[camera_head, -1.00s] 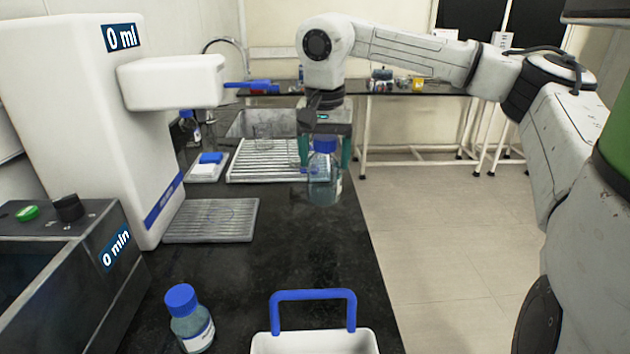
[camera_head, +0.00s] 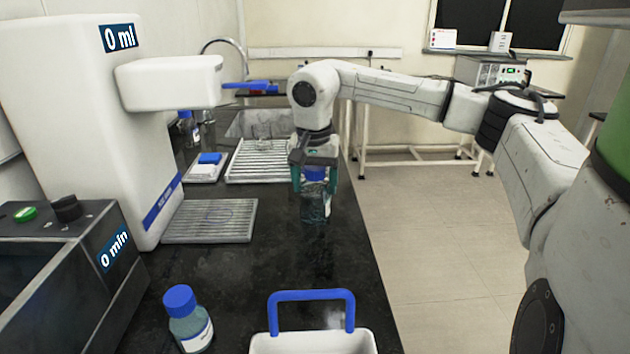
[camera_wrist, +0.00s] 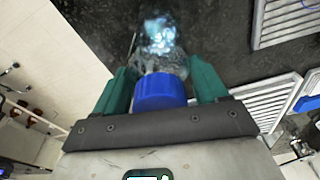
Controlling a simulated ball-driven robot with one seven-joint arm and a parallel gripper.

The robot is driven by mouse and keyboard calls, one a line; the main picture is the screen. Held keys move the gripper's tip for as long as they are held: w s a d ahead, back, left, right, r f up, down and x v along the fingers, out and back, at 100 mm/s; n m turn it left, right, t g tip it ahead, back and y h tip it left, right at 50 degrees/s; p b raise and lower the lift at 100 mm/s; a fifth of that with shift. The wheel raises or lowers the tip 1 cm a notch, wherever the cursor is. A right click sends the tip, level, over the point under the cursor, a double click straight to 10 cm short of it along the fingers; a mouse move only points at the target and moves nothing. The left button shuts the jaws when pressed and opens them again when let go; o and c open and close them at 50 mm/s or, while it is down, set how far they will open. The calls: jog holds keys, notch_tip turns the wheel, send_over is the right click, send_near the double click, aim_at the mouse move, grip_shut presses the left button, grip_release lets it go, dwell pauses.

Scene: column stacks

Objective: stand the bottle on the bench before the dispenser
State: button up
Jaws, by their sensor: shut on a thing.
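My gripper (camera_head: 315,183) is shut on a clear bottle (camera_head: 315,208) with a blue cap, holding it upright near the bench's right side. In the wrist view the bottle's blue cap (camera_wrist: 160,92) sits between the green fingers, with the glass body beyond it. The bottle's base is close to the black bench (camera_head: 270,270); I cannot tell if it touches. The white dispenser (camera_head: 95,120), marked 0 ml, stands at the left, its head reaching right. A grey slatted tray (camera_head: 210,221) lies at its foot, left of the bottle.
A second blue-capped bottle (camera_head: 189,320) stands at the front left. A white carrier with a blue handle (camera_head: 311,296) is at the front. A dark box (camera_head: 60,270) marked 0 min is at the left. A white drying rack (camera_head: 262,162) lies behind. The middle bench is clear.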

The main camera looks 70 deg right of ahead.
jog(key=shift+f, duration=0.1)
jog(key=o, duration=1.5)
jog(key=shift+o, duration=0.2)
jog(key=r, duration=0.4)
jog(key=a+r, duration=0.1)
jog(key=r, duration=0.7)
jog(key=shift+s+a+r, duration=0.1)
jog(key=shift+s+a, duration=0.05)
jog(key=shift+a, duration=0.05)
